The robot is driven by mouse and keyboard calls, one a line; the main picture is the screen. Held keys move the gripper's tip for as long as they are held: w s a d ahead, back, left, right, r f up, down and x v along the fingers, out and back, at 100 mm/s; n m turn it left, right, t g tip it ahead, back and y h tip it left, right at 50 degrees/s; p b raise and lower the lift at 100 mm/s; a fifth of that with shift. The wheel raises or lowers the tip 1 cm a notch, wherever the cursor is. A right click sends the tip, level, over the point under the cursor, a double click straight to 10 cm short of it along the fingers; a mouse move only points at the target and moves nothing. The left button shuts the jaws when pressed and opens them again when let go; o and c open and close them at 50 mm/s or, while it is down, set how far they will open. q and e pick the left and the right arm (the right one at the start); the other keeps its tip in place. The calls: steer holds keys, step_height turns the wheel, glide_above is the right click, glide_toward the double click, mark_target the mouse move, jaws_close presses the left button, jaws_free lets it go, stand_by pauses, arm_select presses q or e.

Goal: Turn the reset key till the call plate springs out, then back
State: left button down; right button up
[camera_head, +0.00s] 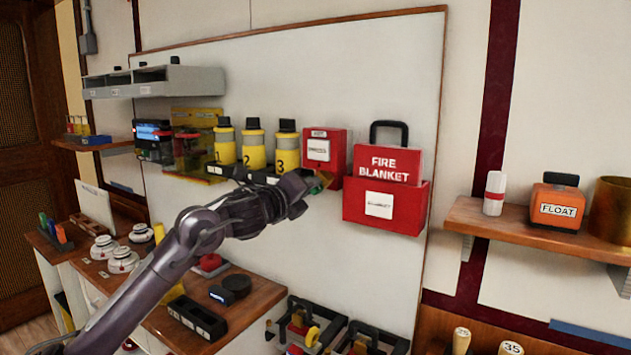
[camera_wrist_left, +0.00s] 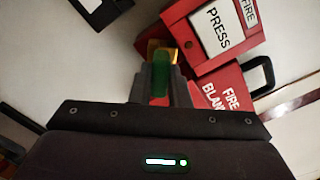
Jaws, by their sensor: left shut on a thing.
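The red fire call box (camera_head: 340,155) hangs on the white wall board, left of the fire blanket case. Its white call plate (camera_head: 318,150) is on the front and reads PRESS in the left wrist view (camera_wrist_left: 216,28). My left gripper (camera_head: 313,186) is just below the box. In the left wrist view its fingers are shut on the green reset key (camera_wrist_left: 160,78). A yellow brass-like part (camera_wrist_left: 154,46) shows beyond the key at the box's lower edge. I cannot tell how deep the key sits. My right gripper is not in view.
The red fire blanket case (camera_head: 410,208) with a black handle hangs close right of the box. Several numbered yellow-black canisters (camera_head: 253,145) stand to its left. A shelf (camera_head: 565,238) with an orange FLOAT box is at right. A wooden bench (camera_head: 255,305) lies below my arm.

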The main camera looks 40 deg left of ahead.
arm_select(q)
steer(key=shift+n+p, duration=1.6)
steer(key=shift+n, duration=2.1)
steer(key=c, duration=1.3)
jaws_free()
steer(key=shift+a, duration=0.1)
